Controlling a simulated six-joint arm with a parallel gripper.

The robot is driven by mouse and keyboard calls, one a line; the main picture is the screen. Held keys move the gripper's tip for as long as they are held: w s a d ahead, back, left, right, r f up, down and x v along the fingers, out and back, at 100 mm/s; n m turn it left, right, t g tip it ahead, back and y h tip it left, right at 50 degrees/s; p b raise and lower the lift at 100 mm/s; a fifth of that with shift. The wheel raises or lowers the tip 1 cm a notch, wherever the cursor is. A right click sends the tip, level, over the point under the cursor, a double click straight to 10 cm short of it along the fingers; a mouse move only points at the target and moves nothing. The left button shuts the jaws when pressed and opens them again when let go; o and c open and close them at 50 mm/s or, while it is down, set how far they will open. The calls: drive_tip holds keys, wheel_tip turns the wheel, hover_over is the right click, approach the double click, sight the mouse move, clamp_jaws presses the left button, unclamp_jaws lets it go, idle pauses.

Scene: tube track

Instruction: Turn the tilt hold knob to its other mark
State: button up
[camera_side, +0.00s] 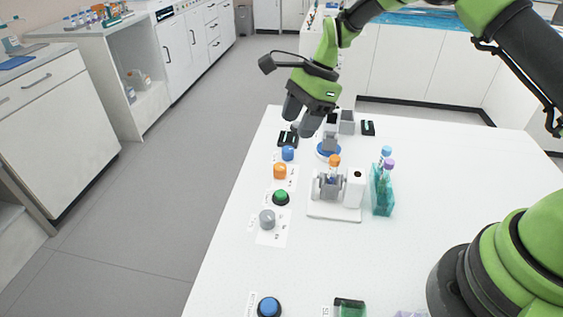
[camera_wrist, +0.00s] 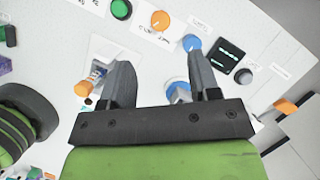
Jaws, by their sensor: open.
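I cannot read which knob is the tilt hold knob. A blue knob (camera_side: 288,153), an orange knob (camera_side: 280,171) and a grey knob (camera_side: 267,219) stand in a row on the table's left side, with a green button (camera_side: 281,198) among them. In the wrist view the blue knob (camera_wrist: 192,42) is just past the right fingertip, and the orange knob (camera_wrist: 160,20) is beyond the gap between the fingers. My gripper (camera_side: 301,118) is open and empty, above the far end of the row. It also shows in the wrist view (camera_wrist: 158,56). The knob marks are too small to read.
A grey holder with an orange-capped tube (camera_side: 334,161) stands right of the knobs, beside a teal rack (camera_side: 382,190) with capped tubes. A black display (camera_wrist: 230,54) and dark dial (camera_wrist: 243,76) are near the right finger. The front middle of the table (camera_side: 300,265) is clear.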

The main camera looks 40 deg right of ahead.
sight(280, 166)
drive_tip(key=x, duration=1.1)
drive_tip(key=shift+d, duration=0.15)
drive_tip(key=c, duration=0.9)
